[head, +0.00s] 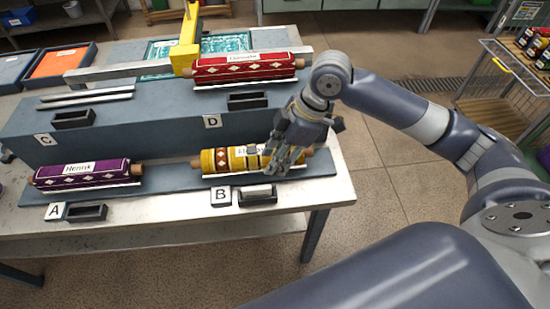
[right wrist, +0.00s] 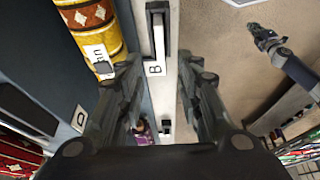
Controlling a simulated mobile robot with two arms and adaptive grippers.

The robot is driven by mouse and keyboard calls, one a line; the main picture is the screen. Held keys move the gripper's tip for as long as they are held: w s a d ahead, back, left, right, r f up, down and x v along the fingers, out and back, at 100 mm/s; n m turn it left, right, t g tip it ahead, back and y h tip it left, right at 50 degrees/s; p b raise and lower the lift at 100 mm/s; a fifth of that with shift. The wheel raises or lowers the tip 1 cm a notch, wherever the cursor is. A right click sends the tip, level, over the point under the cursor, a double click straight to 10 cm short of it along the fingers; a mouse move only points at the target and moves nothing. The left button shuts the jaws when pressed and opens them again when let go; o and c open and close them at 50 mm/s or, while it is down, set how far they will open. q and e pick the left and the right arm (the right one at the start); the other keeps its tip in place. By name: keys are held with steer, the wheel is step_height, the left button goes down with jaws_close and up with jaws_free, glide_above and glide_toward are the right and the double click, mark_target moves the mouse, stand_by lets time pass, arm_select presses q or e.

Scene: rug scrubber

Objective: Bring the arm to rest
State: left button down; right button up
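My right gripper (head: 278,168) is in front of the right end of the yellow rolled rug (head: 222,160) at slot B in the head view. In the right wrist view its two fingers (right wrist: 165,85) stand apart with nothing held between them. The yellow rug (right wrist: 92,25) lies to the left of the fingers there. My right arm reaches in from the right of the head view. My left gripper does not show in the head view; what looks like it (right wrist: 263,36) is small at the upper right of the right wrist view, too small to read.
A purple rug (head: 85,173) lies at slot A and a red rug (head: 245,68) on the raised step near D. A yellow upright clamp (head: 187,42) stands behind. A wire rack (head: 510,70) with bottles stands at right. Floor right of the table (head: 335,188) is open.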

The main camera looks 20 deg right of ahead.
steer(key=shift+f, duration=0.1)
steer(key=s+a+f+m+t, duration=0.2)
steer(key=s+a+f+m, duration=0.3)
steer(key=s+a+f, duration=0.3)
steer(key=s+d+f+m+h, duration=0.4)
steer(key=s+d+f+m, duration=0.2)
steer(key=s+d+m, duration=0.35)
step_height(320, 180, down, 28)
steer(key=s+d+n+g, duration=0.1)
steer(key=s+n, duration=0.1)
steer(key=s+d+f+g+b, duration=0.1)
steer(key=s+d+f, duration=0.2)
steer(key=s+f, duration=1.3)
steer(key=shift+s+d, duration=0.15)
steer(key=shift+s, duration=0.05)
